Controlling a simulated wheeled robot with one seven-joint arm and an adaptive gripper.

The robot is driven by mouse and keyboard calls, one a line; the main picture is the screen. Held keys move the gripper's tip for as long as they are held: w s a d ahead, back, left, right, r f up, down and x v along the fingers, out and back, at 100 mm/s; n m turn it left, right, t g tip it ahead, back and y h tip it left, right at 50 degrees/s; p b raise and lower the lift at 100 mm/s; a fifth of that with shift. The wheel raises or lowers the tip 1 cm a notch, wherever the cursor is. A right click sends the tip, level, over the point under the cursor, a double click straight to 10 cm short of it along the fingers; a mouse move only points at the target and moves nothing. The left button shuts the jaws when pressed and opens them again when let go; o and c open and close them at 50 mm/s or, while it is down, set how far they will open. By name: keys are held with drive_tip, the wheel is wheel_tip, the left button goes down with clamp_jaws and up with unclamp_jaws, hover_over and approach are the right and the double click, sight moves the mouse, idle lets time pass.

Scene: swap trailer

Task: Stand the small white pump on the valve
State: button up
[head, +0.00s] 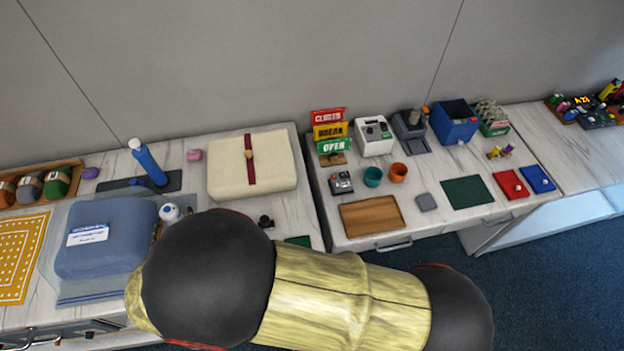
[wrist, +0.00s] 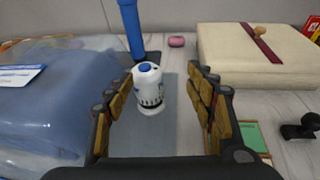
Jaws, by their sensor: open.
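The small white pump (wrist: 149,92), with a blue button on top and dark marks round its lower part, stands upright on the bench. It also shows in the head view (head: 170,212), beside the blue bundle. My gripper (wrist: 162,82) is open, with one finger at each side of the pump in the wrist view; no contact shows. In the head view my arm hides the gripper. The blue bundle (head: 110,228) lies in a clear bag with a white label. I cannot make out the valve in either view.
A tall blue cylinder (head: 148,162) stands behind the pump on a dark mat. A cream folded bundle (head: 225,165) with a red band lies to the right. A small black knobbed item (head: 265,221) sits near the bench front. An orange patterned cloth (head: 18,250) lies at the left.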

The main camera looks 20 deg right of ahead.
drive_tip(key=w+d+r+m+g+h, duration=0.1)
drive_tip(key=w+d+r+m+h, duration=0.4)
drive_tip(key=d, duration=0.5)
drive_tip(key=s+d+r+m+g+h, duration=0.1)
drive_tip(key=s+d+r+m+g, duration=0.15)
drive_tip(key=d+r+m, duration=0.65)
drive_tip(key=s+d+m+g+h, duration=0.15)
drive_tip(key=d+m+g, duration=0.25)
drive_tip(key=d, duration=1)
drive_tip(key=s+d+r+m+g+y, duration=0.2)
drive_tip(key=s+d+r+m+g, duration=0.1)
drive_tip(key=s+d+m, duration=0.55)
drive_tip(key=s+r+m+t+y, duration=0.1)
drive_tip(key=s+r+m+y, duration=0.3)
drive_tip(key=s+m, duration=0.4)
drive_tip(key=shift+s+d+r+m+t+y, duration=0.2)
drive_tip(key=shift+r+m+t+y, duration=0.15)
drive_tip(key=shift+r+m, duration=0.5)
drive_tip(key=shift+a, duration=0.1)
